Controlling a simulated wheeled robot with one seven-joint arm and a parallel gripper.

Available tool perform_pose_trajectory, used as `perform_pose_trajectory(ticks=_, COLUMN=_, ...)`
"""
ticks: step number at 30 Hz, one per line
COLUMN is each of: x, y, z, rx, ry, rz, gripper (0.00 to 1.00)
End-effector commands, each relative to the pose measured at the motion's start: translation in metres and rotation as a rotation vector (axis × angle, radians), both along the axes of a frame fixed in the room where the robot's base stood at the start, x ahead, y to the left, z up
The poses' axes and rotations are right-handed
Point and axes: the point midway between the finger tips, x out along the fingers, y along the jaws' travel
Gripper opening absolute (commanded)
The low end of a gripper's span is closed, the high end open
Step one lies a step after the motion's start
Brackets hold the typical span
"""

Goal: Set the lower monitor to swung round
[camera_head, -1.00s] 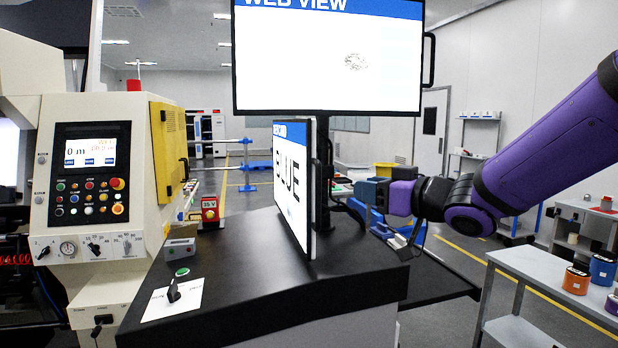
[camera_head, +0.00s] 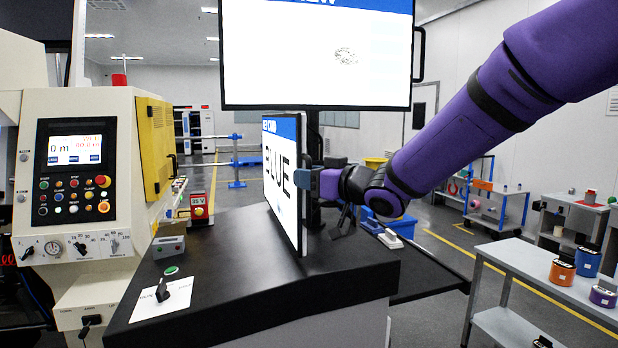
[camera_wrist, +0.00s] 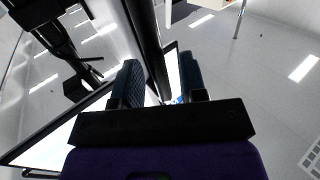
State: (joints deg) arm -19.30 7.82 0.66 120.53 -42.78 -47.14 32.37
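The lower monitor (camera_head: 284,190) stands on the black bench top, turned so I see its screen at a steep angle, with a blue header and large "BLUE" lettering. My gripper (camera_head: 309,180) is at the right edge of this monitor, about mid-height. In the wrist view my gripper (camera_wrist: 160,72) has its two dark blue fingers apart, with a dark bar running between them. A light gap shows beside the right finger. I cannot tell whether the bar is a handle or the monitor's edge, or whether the left finger touches it.
The upper monitor (camera_head: 318,55) hangs directly above on the same dark post. A switch plate (camera_head: 162,296) lies on the bench (camera_head: 250,290) at front left. A beige machine with a control panel (camera_head: 76,170) stands left. A grey table (camera_head: 545,270) stands right.

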Motion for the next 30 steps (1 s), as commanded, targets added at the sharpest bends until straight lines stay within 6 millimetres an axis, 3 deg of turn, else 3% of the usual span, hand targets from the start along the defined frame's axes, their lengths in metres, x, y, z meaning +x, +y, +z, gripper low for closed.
perform_pose_trajectory(ticks=9, x=0.001, y=0.002, z=0.0, rx=0.0, ry=0.0, rz=0.0, gripper=0.39)
perform_pose_trajectory(ticks=14, x=0.001, y=0.002, z=0.0, rx=-0.001, ry=0.001, rz=0.0, gripper=0.02)
perform_pose_trajectory(ticks=15, x=0.001, y=0.002, z=0.0, rx=-0.001, ry=0.001, rz=0.0, gripper=0.0)
perform_pose_trajectory(ticks=30, x=0.002, y=-0.01, z=-0.001, rx=-0.002, ry=0.0, rz=0.065, gripper=0.0)
